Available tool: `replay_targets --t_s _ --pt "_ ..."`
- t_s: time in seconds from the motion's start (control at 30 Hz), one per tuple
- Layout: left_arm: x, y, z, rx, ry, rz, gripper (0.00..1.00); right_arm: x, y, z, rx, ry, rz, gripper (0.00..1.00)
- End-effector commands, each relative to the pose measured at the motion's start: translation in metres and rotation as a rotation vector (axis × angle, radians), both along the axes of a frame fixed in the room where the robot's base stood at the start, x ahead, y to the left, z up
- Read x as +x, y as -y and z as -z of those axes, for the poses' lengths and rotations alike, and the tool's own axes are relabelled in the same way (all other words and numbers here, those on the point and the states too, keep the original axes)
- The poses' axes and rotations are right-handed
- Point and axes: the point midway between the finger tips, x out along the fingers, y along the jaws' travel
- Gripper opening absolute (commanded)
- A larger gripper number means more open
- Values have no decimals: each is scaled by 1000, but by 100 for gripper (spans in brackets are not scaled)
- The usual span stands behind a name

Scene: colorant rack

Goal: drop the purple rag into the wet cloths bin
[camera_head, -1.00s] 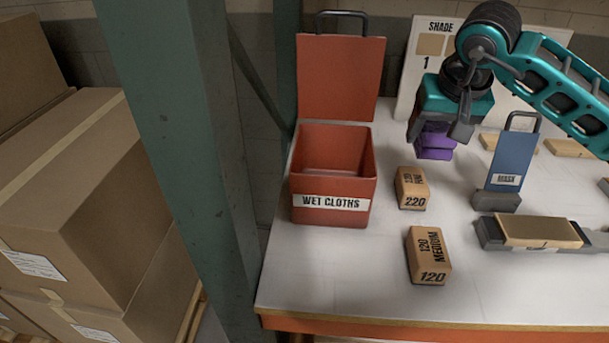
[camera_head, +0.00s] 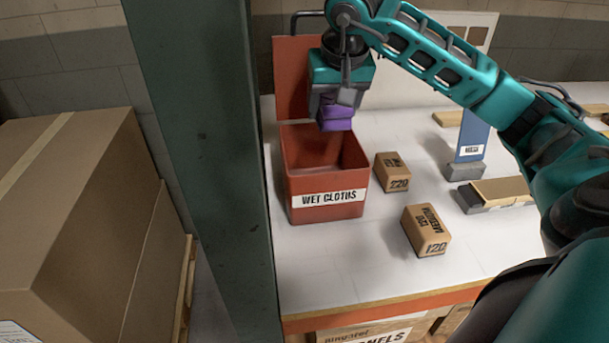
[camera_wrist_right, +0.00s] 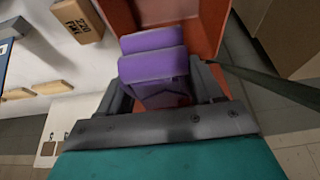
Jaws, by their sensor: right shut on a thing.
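The purple rag (camera_head: 336,113) is a folded bundle held in my right gripper (camera_head: 338,98). In the right wrist view the rag (camera_wrist_right: 153,62) sits between the two fingers of the right gripper (camera_wrist_right: 160,85), which is shut on it. The wet cloths bin (camera_head: 325,199) is an open red box with its lid raised behind it. The gripper and rag are over the back part of the bin's opening, in front of the lid. In the right wrist view the red bin (camera_wrist_right: 205,22) shows around and beyond the rag. My left gripper is not in view.
Two sanding blocks, marked 220 (camera_head: 393,172) and 120 (camera_head: 427,230), lie on the white table right of the bin. A blue plate (camera_head: 472,135) stands farther right. A green post (camera_head: 205,170) stands close to the bin's left, with cardboard boxes (camera_head: 70,220) beyond.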

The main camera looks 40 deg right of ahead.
Motion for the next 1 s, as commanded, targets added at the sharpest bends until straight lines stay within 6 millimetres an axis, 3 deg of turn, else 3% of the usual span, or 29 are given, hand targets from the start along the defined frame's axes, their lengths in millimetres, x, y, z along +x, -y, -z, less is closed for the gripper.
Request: replay_targets --t_s 0.27,0.47,0.7,1.0 --pt "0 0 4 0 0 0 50 0 0 9 0 -1 0 37" --pt "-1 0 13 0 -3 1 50 0 0 30 -1 -2 1 37" --pt "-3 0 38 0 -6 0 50 0 0 58 1 0 0 37" --pt "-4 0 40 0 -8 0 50 0 0 59 0 1 0 37"
